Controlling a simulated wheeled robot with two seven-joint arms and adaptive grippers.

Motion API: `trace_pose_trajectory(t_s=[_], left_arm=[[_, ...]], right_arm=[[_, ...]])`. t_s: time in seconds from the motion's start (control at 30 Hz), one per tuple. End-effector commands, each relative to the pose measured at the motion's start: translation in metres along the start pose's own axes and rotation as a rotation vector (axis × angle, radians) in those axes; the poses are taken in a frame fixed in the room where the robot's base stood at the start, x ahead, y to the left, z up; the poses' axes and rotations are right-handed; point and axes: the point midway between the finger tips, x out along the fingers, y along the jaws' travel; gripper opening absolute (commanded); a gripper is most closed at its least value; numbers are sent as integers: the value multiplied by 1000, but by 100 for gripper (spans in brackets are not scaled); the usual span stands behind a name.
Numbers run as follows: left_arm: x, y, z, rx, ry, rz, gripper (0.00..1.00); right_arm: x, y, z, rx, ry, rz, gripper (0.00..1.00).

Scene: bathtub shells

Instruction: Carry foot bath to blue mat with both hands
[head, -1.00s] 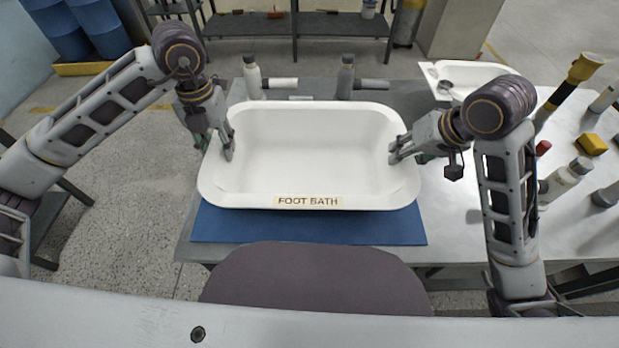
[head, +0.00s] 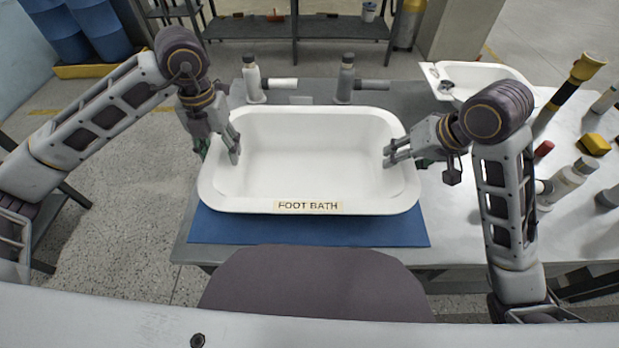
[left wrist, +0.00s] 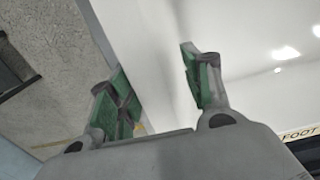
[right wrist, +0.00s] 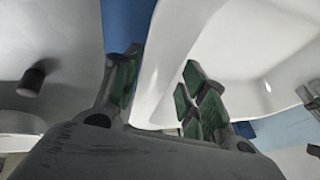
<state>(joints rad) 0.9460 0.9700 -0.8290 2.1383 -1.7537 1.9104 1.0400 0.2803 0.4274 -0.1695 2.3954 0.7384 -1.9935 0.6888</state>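The white foot bath (head: 310,160), with a "FOOT BATH" label on its front, sits level at the table's middle. The blue mat (head: 310,232) shows in front of it; the bath hides the mat's back part, and I cannot tell whether its base touches the mat. My left gripper (head: 220,147) is at the bath's left side. In the left wrist view (left wrist: 160,88) its green-padded fingers are spread, one on each side of the bath wall. My right gripper (head: 400,155) is at the right side. In the right wrist view (right wrist: 158,88) its fingers are likewise apart astride the rim.
A smaller white basin (head: 480,78) is at the back right. Several bottles, a yellow block (head: 594,144) and a black-and-yellow cylinder (head: 570,95) crowd the table (head: 470,225) on the right.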

Motion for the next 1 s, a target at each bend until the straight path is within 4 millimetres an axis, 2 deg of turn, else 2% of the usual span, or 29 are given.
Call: trace_pose_trajectory(t_s=[0.37,0.53,1.0], left_arm=[[-1,4,1,-8,-1,7,56],[-7,4,2,-8,-2,7,56],[-54,4,2,-8,-3,7,56]], right_arm=[[0,4,-1,7,1,9,49],[0,4,-1,8,2,10,49],[0,4,-2,9,2,11,49]])
